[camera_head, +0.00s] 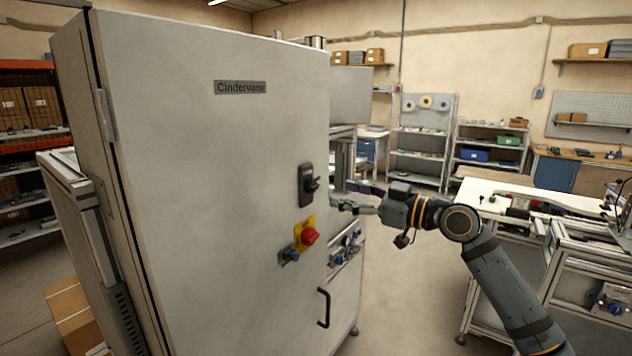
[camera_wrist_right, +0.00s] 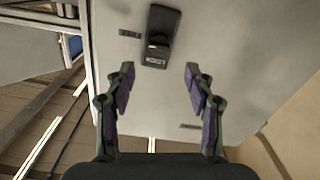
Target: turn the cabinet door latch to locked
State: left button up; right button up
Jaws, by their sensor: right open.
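The grey cabinet door (camera_head: 200,170) fills the left half of the head view and looks closed. The black latch (camera_head: 308,186) is mounted near the door's right edge, above a red knob. My right gripper (camera_head: 352,197) is just right of the latch, pointing at the door side. In the right wrist view the latch (camera_wrist_right: 160,38) lies ahead, between and beyond the open fingers (camera_wrist_right: 159,80). The fingers are apart and empty, and appear clear of the latch. Which setting the latch handle is in, I cannot tell. My left gripper is out of view.
Below the latch are a red emergency knob (camera_head: 309,236) on a yellow plate, a blue-grey fitting (camera_head: 289,255) and a black door handle (camera_head: 323,307). A workbench (camera_head: 540,198) stands at the right. The floor between is clear.

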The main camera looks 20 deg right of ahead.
aim_at(317, 187)
jog(key=p+x, duration=0.4)
jog(key=x, duration=0.4)
jog(key=shift+r, duration=0.15)
jog(key=shift+w+a, duration=0.15)
jog(key=shift+w, duration=0.1)
